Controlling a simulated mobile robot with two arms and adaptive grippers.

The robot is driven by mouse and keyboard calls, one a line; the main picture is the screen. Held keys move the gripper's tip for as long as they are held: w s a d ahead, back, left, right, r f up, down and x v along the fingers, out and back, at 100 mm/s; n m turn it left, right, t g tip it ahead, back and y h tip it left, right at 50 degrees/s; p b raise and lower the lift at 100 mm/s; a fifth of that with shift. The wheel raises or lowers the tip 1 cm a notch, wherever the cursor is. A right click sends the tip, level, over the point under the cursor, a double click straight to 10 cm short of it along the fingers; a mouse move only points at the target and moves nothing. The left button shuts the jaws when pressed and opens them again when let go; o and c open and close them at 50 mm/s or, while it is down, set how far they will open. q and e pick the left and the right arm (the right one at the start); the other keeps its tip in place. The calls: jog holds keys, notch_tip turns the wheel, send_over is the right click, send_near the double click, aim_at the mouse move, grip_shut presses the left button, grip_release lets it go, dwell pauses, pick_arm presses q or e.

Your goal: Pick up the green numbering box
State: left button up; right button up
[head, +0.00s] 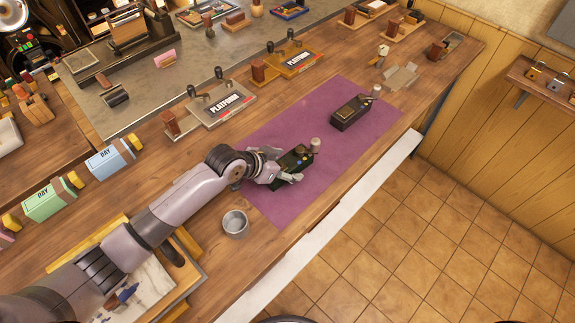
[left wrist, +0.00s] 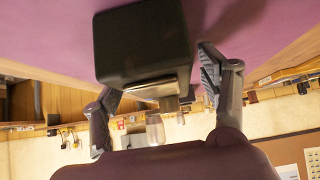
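The green numbering box (head: 297,156) is very dark green with gold-coloured details and a pale round knob at its far end. It lies on the purple mat (head: 268,205). My left gripper (head: 281,170) is at its near end and partly covers it. In the left wrist view the dark box (left wrist: 142,42) shows large ahead, between and beyond the two fingers of my left gripper (left wrist: 158,90). The fingers are spread, with a narrow gap visible beside the right one. Contact on the left side cannot be told. My right gripper is not in view.
A second dark numbering box (head: 352,113) lies farther along the mat. A round metal cup (head: 235,223) stands near the mat's near corner. Platform stamps (head: 222,106) and coloured DAY boxes (head: 108,159) line the bench behind. The mat between the two boxes is clear.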

pick_arm(q)
grip_shut()
dwell(0.8)
